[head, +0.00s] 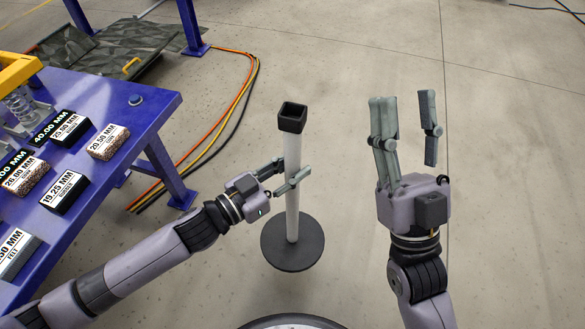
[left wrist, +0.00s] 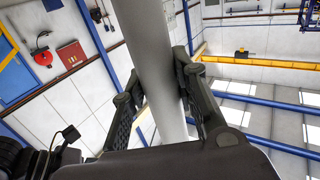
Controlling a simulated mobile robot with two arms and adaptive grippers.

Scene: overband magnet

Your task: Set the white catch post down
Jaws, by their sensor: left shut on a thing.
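The white catch post (head: 292,178) is upright in the head view, with a black square cup (head: 292,116) on top and a round dark base (head: 292,246) at its foot. My left gripper (head: 281,180) is shut on the white shaft, about midway up. The left wrist view shows the shaft (left wrist: 158,70) between both fingers. I cannot tell for sure whether the base touches the floor. My right gripper (head: 408,118) is open and empty, to the right of the post.
A blue table (head: 150,112) with several labelled sample blocks stands at the left. Orange, yellow and black cables (head: 243,98) lie on the floor between the table and the post. A dark camouflage cover (head: 130,42) lies at the back left. The floor (head: 520,160) at the right is clear.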

